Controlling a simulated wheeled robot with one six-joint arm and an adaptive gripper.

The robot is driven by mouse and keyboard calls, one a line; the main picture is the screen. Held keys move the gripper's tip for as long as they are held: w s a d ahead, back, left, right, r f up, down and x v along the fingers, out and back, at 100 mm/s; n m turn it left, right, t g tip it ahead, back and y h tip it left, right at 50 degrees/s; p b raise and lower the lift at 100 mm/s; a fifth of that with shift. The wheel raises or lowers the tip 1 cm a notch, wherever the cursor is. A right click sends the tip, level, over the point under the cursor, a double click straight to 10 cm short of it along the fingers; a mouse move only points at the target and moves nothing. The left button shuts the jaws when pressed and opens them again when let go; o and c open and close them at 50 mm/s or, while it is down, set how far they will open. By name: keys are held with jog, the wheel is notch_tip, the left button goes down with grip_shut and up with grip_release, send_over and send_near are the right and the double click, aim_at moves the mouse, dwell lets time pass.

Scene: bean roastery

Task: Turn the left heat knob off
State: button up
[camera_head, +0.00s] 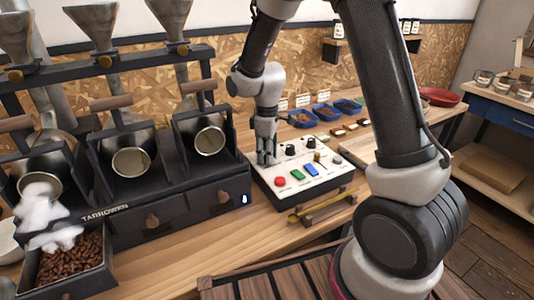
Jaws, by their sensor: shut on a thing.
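A white control box (312,186) stands on the wooden bench, right of the roaster. My gripper (267,160) points down at the box's back left corner. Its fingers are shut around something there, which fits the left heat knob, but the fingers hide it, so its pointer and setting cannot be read. Two black knobs, a nearer one (290,151) and a farther one (311,142), stand to the right of my gripper along the back of the panel.
The panel also has a red button (280,182), a green button (297,174), a blue switch (310,169), a small yellow lever (317,158) and a grey knob (337,160). The roaster (170,205) stands close on the left. Blue trays (303,119) lie behind.

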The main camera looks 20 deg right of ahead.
jog(key=o, duration=1)
jog(key=shift+o, duration=0.2)
notch_tip(320, 180, up, 12)
jog(key=s+d+r+m+t, duration=0.1)
jog(key=s+d+r+m, duration=0.2)
jog(key=s+d, duration=0.2)
jog(key=s+d+r+m+t, duration=0.2)
jog(key=s+d+r+m, duration=0.2)
jog(key=s, duration=0.7)
jog(key=s+d+r+m+t, duration=0.1)
jog(key=s+d+r+m, duration=0.3)
jog(key=s, duration=0.5)
jog(key=shift+d, duration=0.95)
